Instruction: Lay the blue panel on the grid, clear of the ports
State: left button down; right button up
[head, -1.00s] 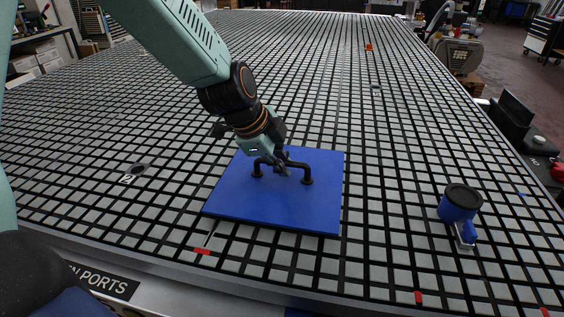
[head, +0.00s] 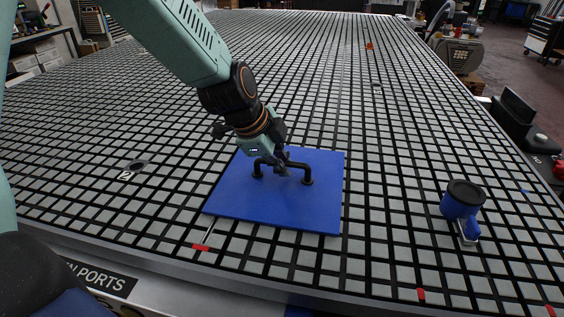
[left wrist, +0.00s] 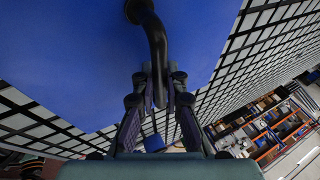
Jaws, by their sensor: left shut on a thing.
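The blue panel (head: 270,205) is a flat square plate with a black bar handle (head: 307,176) on top. It lies level at or just above the grid table (head: 400,150) near the front edge; I cannot tell whether it touches. My left gripper (head: 281,165) is shut on the handle's middle. The left wrist view shows the fingers (left wrist: 158,92) closed around the black handle (left wrist: 150,30), with the blue panel (left wrist: 60,60) behind. A round dark port (head: 138,167), beside a "2" mark, is left of the panel and apart from it. My right gripper is out of view.
A small orange object (head: 369,46) and a grey disc (head: 377,85) are farther back. Most of the grid is clear.

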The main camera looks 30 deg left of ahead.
pick_arm(q)
jog(key=c, duration=1.3)
grip_release()
jog(key=shift+f, duration=0.1)
jog(key=shift+s, duration=0.1)
jog(key=v, duration=0.7)
jog(key=shift+r, duration=0.3)
